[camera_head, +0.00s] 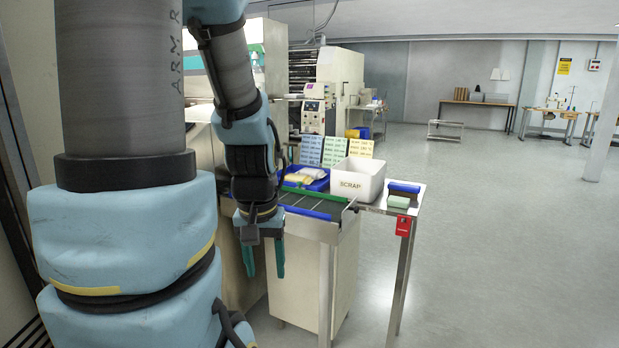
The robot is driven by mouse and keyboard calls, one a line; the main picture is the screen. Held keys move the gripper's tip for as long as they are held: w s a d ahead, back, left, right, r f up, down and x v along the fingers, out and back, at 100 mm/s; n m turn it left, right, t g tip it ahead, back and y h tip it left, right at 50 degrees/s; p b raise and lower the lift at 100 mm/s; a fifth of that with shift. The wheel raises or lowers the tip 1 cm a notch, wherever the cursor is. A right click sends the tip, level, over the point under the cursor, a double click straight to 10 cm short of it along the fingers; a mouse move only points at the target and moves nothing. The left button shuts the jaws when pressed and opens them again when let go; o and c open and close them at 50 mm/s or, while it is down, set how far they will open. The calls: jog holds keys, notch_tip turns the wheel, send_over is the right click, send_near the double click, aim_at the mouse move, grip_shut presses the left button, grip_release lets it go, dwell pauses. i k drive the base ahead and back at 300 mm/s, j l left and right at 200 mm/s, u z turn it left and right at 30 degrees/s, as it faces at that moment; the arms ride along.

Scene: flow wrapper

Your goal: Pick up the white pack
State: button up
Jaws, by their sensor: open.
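Small packs, pale to yellowish (299,178), lie in and at the edge of a blue tray (320,185) on the far side of the conveyor. They are small and partly overlapped in this view, and I cannot tell for sure which one is the white pack. My gripper (264,261) hangs pointing down in front of the near left end of the conveyor, its two teal fingers apart with nothing between them. It is apart from the packs, nearer to me and lower in the picture.
The dark conveyor (303,203) has a green rail and a blue rail. A white SCRAP bin (358,179) stands right of the tray. A blue-topped brush (404,188) and green block (398,202) lie on the metal table's right end. The floor (500,240) at right is clear.

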aim_at(316, 174)
jog(key=i+l+u, duration=0.85)
jog(key=l, duration=0.25)
jog(key=i+l+u, duration=0.3)
jog(key=l, duration=0.15)
